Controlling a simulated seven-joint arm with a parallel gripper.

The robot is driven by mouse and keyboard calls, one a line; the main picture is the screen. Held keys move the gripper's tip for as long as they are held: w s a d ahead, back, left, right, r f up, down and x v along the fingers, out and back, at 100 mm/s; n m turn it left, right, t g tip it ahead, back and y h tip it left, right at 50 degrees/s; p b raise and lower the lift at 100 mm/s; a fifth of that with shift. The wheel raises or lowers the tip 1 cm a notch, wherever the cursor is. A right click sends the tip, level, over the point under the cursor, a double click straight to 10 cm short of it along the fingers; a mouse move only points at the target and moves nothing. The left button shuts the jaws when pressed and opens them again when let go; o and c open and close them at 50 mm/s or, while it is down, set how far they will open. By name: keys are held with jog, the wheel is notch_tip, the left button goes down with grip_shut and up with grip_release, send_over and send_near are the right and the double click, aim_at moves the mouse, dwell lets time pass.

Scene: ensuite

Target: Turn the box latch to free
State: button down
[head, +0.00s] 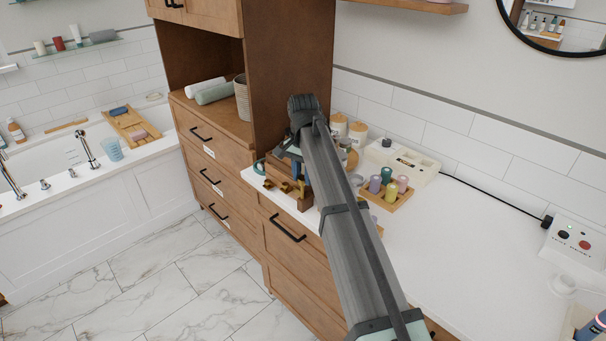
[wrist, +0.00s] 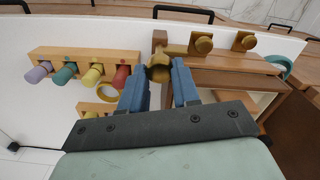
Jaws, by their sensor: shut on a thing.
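The wooden box (wrist: 235,78) sits on the white counter; in the head view it is partly hidden behind my arm (head: 283,173). A brass latch (wrist: 159,68) with a faceted knob is at the box's front corner in the wrist view. My gripper (wrist: 160,82) has its two blue fingers on either side of this knob and is shut on it. How far the latch is turned is hard to tell.
A wooden rack (wrist: 85,57) with several coloured pegs stands beside the box. A brass ring (wrist: 107,92) lies close to the fingers. A teal ring (wrist: 279,66) is at the box's far end. A tall wooden cabinet (head: 285,60) rises behind. The counter's right side is mostly clear.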

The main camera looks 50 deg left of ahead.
jog(key=n, duration=0.4)
jog(key=shift+n, duration=0.3)
jog(key=n, duration=0.4)
jog(key=shift+s+a, duration=0.1)
dwell(0.5)
jog(key=c, duration=0.8)
grip_release()
jog(key=shift+r, duration=0.1)
notch_tip(320, 180, up, 14)
jog(key=shift+f, duration=0.2)
